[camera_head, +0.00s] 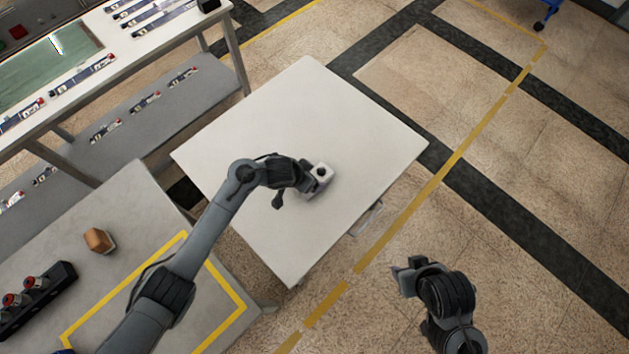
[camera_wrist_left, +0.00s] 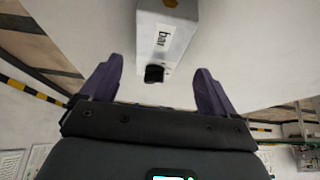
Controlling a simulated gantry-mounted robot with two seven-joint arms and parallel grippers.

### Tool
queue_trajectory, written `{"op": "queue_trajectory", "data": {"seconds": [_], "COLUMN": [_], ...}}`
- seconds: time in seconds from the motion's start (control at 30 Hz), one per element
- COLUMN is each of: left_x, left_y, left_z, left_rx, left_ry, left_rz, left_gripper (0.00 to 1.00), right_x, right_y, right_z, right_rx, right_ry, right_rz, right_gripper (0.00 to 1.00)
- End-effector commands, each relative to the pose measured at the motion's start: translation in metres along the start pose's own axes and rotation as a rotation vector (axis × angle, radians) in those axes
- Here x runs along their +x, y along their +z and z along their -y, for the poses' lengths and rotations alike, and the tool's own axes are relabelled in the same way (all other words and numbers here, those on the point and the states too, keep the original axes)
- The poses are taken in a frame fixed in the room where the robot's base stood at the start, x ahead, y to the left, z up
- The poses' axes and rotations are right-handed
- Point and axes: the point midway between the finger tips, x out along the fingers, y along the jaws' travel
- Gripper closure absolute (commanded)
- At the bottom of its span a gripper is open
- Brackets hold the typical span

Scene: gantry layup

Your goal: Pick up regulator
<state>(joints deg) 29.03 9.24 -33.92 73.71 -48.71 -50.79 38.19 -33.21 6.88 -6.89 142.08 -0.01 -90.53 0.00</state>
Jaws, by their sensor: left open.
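The regulator (camera_head: 322,171) is a small pale box with a black knob, on the white square table. In the left wrist view the regulator (camera_wrist_left: 166,32) shows a "bar" label and a black knob facing my gripper. My left gripper (camera_head: 298,184) is right beside it, partly covering it in the head view. In the wrist view the left gripper's (camera_wrist_left: 158,75) two fingers are spread apart, with the knob end just ahead between them and no visible contact. My right gripper (camera_head: 404,274) hangs over the floor at the lower right, away from the table; its finger opening is unclear.
The white table (camera_head: 260,125) is otherwise clear. A grey table (camera_head: 135,210) at lower left holds a brown block (camera_head: 98,240), a black rack (camera_head: 50,285) with red-topped parts and a yellow outlined square. A bench (camera_head: 110,75) with several devices stands at upper left.

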Motion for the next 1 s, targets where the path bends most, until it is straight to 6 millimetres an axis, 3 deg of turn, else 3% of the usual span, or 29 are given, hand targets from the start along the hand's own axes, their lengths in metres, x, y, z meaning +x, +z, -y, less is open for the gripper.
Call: {"op": "queue_trajectory", "data": {"seconds": [0.4,0.73,1.0], "left_x": [0.047,0.051,0.051], "left_y": [0.004,0.003,0.004], "left_z": [-0.003,-0.003,-0.003], "left_rx": [0.0,0.0,0.0], "left_ry": [0.0,0.0,0.0], "left_rz": [0.001,0.0,0.0], "left_gripper": [0.11,0.11,0.5], "right_x": [0.022,0.022,0.022], "right_y": [0.007,0.007,0.008], "right_z": [0.001,0.001,0.001], "right_rx": [-0.001,-0.001,-0.001], "right_ry": [0.0,0.001,0.0], "right_rz": [0.0,0.001,0.001], "right_gripper": [0.57,0.57,0.57]}}
